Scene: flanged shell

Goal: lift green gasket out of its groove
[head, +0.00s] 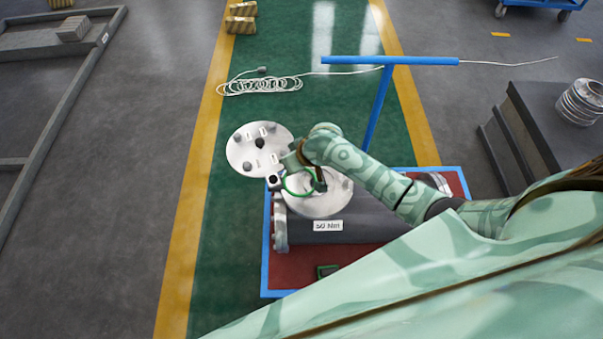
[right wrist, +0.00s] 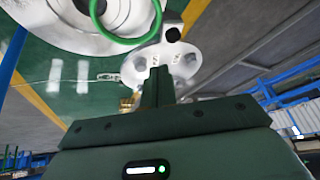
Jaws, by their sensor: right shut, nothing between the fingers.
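The green gasket (head: 288,186) is a thin ring at the face of the pale round flange (head: 320,203) on the dark grey shell (head: 365,229). My right wrist covers part of it in the head view. In the right wrist view the gasket (right wrist: 126,41) curves at the top, against the flange (right wrist: 55,22); the frame cuts off the rest. I cannot tell whether it sits in its groove. My right gripper (right wrist: 159,82) is shut and empty, with its fingertips beside the gasket, apart from it in the picture. My left gripper is not in view.
A round cover plate with studs (head: 246,158) lies left of the flange. The shell rests on a red pallet with a blue rim (head: 265,265). A blue T-shaped post (head: 374,110) stands behind. A coiled white cable (head: 262,86) lies on the green floor. A dark stepped block (head: 540,120) is at right.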

